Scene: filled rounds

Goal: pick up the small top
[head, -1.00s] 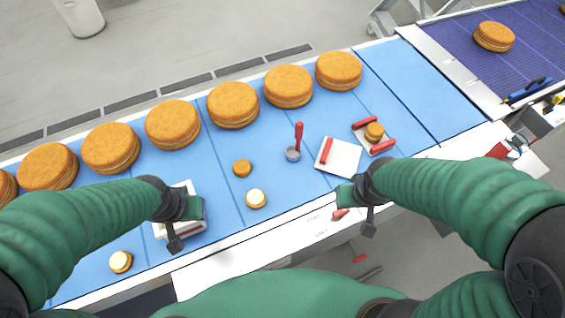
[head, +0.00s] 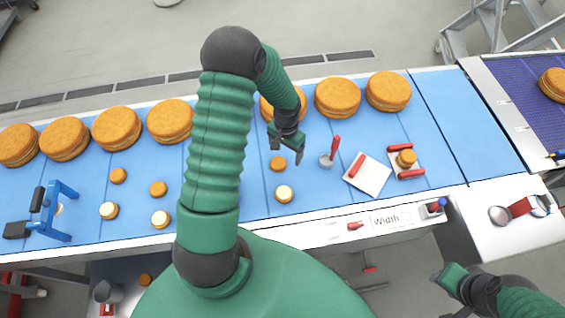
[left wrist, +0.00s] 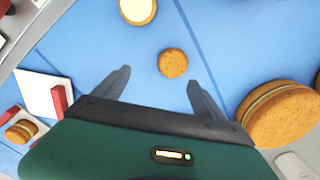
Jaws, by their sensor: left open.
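A small round brown top (head: 278,163) lies flat on the blue belt, behind a cream-faced small round (head: 284,193). In the left wrist view the small top (left wrist: 172,62) lies just beyond and between my fingertips, not held. My left gripper (head: 287,149) is open and empty, pointing down above the belt close to the top. Its two dark fingers also show spread in the left wrist view (left wrist: 158,77). Two more small brown tops (head: 118,175) (head: 158,188) lie farther left. My right gripper (head: 452,281) is off the belt's front edge; its jaws are unclear.
Large brown rounds (head: 337,97) line the belt's far side. Right of the top are a red-handled tool (head: 327,159), a white board (head: 372,180) with a red bar, and a small filled round (head: 406,158) between red bars. A blue frame (head: 52,212) stands at left.

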